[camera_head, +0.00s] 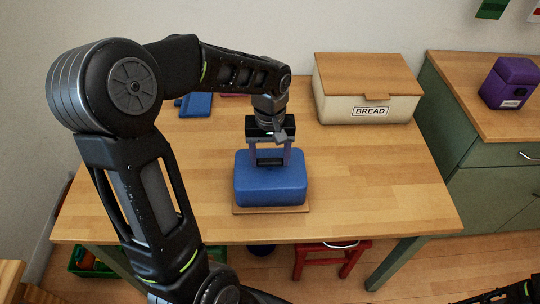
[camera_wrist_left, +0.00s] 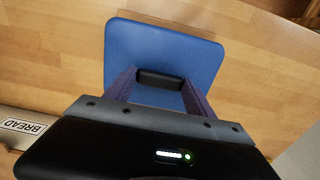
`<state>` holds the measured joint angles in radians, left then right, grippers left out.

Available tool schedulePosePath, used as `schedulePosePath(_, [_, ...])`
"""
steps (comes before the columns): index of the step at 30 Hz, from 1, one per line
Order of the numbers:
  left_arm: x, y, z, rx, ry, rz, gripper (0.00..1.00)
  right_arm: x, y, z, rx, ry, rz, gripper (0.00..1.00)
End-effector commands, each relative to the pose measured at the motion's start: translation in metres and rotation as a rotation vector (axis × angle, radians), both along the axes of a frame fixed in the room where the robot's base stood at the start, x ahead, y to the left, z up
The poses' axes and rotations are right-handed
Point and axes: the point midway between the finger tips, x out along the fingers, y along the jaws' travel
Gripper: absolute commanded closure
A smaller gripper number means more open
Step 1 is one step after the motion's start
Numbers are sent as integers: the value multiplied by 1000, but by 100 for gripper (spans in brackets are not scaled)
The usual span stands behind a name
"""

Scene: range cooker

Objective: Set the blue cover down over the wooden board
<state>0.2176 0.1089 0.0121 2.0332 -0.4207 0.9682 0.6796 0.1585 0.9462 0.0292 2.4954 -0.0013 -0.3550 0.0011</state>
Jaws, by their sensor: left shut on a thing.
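The blue cover (camera_head: 270,186) is a rounded box shape with a dark handle on top. It sits over the wooden board (camera_head: 271,210), whose front edge shows below it. I cannot tell whether the cover touches the board. My left gripper (camera_head: 270,160) is above the cover and shut on its handle. In the left wrist view, the cover (camera_wrist_left: 163,52) fills the upper middle, and the left gripper (camera_wrist_left: 160,80) has its fingers at both ends of the dark handle.
A cream bread box (camera_head: 366,92) with a wooden lid stands at the back right of the table. A blue object (camera_head: 196,105) lies at the back left. A purple canister (camera_head: 508,83) stands on the green cabinet. A red stool (camera_head: 330,255) is under the front edge. Table right of the cover is clear.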

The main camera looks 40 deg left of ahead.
Motion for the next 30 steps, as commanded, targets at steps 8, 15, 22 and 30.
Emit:
schedulePosePath(8, [0, 0, -2, 0, 0, 0, 22, 0, 0, -2, 0, 0, 0, 64])
schedulePosePath(15, [0, 0, -2, 0, 0, 0, 15, 0, 0, -2, 0, 0, 0, 64])
schedulePosePath(22, [0, 0, 4, 1, -1, 0, 15, 0, 0, 1, 0, 0, 0, 64])
schedulePosePath(30, [1, 0, 45, 1, -5, 1, 15, 0, 0, -1, 0, 0, 0, 64])
